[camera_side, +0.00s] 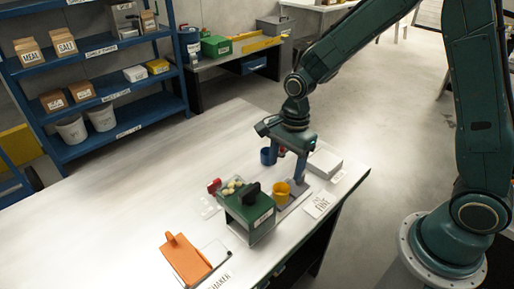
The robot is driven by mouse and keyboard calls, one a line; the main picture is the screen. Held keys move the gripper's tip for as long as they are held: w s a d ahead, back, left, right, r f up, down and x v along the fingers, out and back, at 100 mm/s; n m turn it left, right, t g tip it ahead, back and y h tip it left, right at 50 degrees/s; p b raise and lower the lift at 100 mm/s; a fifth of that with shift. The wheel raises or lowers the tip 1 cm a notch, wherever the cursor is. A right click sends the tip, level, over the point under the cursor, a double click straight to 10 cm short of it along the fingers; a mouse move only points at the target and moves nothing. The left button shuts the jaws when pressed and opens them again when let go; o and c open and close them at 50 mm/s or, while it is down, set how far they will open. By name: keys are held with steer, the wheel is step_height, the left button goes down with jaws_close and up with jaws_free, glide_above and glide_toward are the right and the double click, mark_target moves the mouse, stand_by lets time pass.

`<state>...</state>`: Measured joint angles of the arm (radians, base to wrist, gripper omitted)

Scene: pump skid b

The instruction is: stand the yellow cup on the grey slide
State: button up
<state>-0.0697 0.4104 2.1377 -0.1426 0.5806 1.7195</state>
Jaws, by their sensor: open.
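The yellow cup (280,194) stands upright on the white table, just right of a green box with a black handle. A grey flat piece (296,200), likely the grey slide, lies beside and partly behind the cup. I cannot tell whether the cup's base rests on it, as the green box hides the cup's lower left. My gripper (286,172) points down just behind and above the cup, with its fingers apart and nothing clearly between them. One finger is close to the cup; I cannot tell whether they touch.
A blue cup (267,157) stands behind, near the gripper. The green box (246,213) is close on the left, with a red item (214,186) behind it. A white block (325,163) and label card (319,205) are right. An orange piece (184,258) lies front left. The table's left is clear.

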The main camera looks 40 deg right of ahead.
steer(key=shift+d+r, duration=0.2)
steer(key=shift+r, duration=1.45)
steer(key=s+d+r+n+t, duration=0.2)
steer(key=s+r+n, duration=0.6)
steer(key=s+n, duration=0.1)
steer(key=s+d+r+n+t+h, duration=0.1)
steer(key=s+d+r+n+t, duration=0.2)
steer(key=s+r+n, duration=0.5)
steer(key=shift+s+d+r+n+t, duration=0.25)
steer(key=shift+s+r+n, duration=0.2)
steer(key=shift+s, duration=0.65)
